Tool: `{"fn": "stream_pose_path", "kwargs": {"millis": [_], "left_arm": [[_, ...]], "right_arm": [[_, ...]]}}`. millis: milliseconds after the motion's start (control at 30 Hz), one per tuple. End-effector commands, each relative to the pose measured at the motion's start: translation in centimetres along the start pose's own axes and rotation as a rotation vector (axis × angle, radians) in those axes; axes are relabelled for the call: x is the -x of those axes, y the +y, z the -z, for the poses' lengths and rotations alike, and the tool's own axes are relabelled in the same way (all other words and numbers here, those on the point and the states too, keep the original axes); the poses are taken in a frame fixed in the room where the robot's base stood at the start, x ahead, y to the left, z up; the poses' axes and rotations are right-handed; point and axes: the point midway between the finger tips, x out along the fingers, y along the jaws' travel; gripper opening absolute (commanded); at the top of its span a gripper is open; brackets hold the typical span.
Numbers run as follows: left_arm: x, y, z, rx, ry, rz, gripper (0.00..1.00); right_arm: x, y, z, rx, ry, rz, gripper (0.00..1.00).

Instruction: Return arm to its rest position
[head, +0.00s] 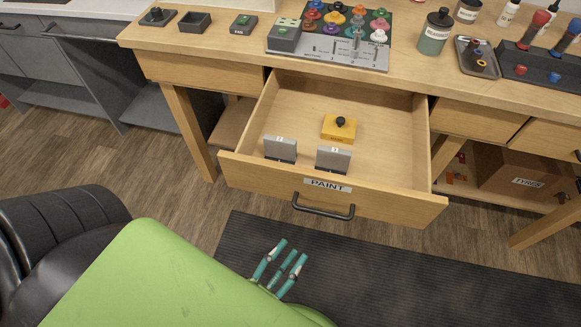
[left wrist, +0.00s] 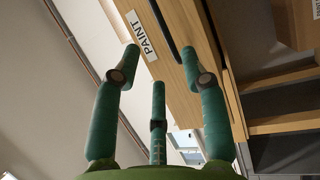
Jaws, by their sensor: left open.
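My left gripper (head: 280,265) shows at the bottom centre of the head view, with teal fingers spread apart and nothing between them. It is in front of and below the open drawer (head: 402,200), apart from its black handle (head: 323,207). The drawer front carries a PAINT label. In the left wrist view the open fingers (left wrist: 160,70) frame the drawer front and its PAINT label (left wrist: 140,36). The green cover of my left arm (head: 150,275) fills the lower left of the head view. My right gripper is out of view.
The drawer holds a yellow block with a black knob (head: 339,127) and two grey blocks (head: 280,148) (head: 333,159). The wooden workbench (head: 225,50) bears a paint board (head: 330,54), a jar (head: 435,32) and a tray (head: 477,57). A dark mat (head: 420,270) covers the floor.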

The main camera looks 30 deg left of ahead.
Motion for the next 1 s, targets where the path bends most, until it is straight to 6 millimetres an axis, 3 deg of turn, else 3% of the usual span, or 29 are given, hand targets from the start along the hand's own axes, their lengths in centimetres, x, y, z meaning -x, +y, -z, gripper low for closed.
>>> {"fn": "stream_pose_path", "kwargs": {"millis": [300,367,433,567,667,800,900,1000], "left_arm": [[-0.1,-0.1,0.0,-0.004,-0.002,0.003,0.44],[0.0,-0.8,-0.1,-0.026,-0.013,0.02,0.44],[0.1,-2.7,-0.5,-0.089,-0.045,0.069,0.44],[1.0,-9.8,-1.2,-0.326,-0.177,0.251,0.44],[3.1,-17.1,-1.1,-0.562,-0.333,0.441,0.44],[8.2,-26.2,0.5,-0.863,-0.606,0.712,0.44],[13.1,-30.9,2.2,-1.025,-0.837,0.89,0.44],[17.8,-33.6,3.6,-1.127,-1.063,1.027,0.44]], "right_arm": [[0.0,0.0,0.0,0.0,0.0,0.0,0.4],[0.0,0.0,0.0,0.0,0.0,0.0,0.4],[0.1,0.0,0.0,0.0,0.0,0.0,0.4],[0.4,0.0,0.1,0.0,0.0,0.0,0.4],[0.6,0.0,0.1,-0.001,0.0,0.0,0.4],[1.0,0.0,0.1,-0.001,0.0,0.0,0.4],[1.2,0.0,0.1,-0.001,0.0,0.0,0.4],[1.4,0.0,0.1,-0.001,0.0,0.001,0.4]]}}
